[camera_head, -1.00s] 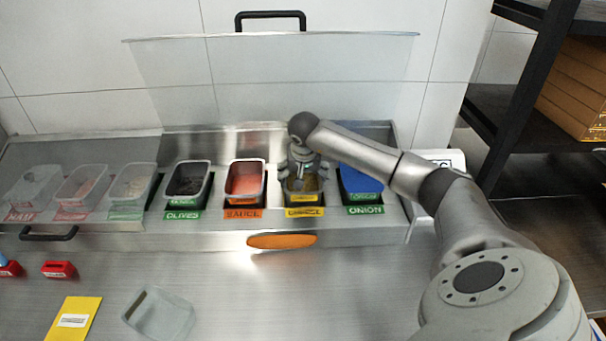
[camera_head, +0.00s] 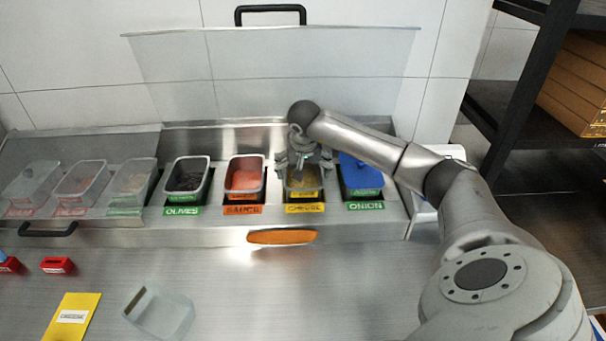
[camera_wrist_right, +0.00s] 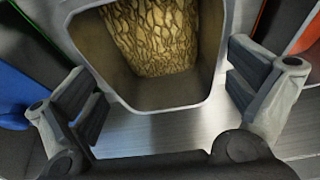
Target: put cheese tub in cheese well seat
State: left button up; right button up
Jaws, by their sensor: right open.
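The cheese tub (camera_head: 303,192) sits in the well with the yellow label (camera_head: 305,208), between the sauce and onion wells. In the right wrist view the tub (camera_wrist_right: 150,99) is a grey container with crumbly yellow contents, its near wall facing me. My right gripper (camera_head: 304,167) is over the tub, with its fingers spread. In the wrist view the gripper's two fingers (camera_wrist_right: 163,95) stand apart on either side of the tub, with gaps showing. The arm and gripper hide part of the tub's back. My left gripper is not in view.
The sauce tub (camera_head: 245,177) and olives tub (camera_head: 188,179) stand to the left, a blue-topped onion tub (camera_head: 361,175) to the right. A clear lid (camera_head: 275,70) stands raised behind. An empty container (camera_head: 160,315) and yellow card (camera_head: 73,318) lie on the counter.

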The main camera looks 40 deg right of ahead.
jog(key=b+v, duration=0.2)
jog(key=v, duration=0.8)
jog(key=shift+a+f, duration=0.1)
jog(key=shift+a, duration=0.05)
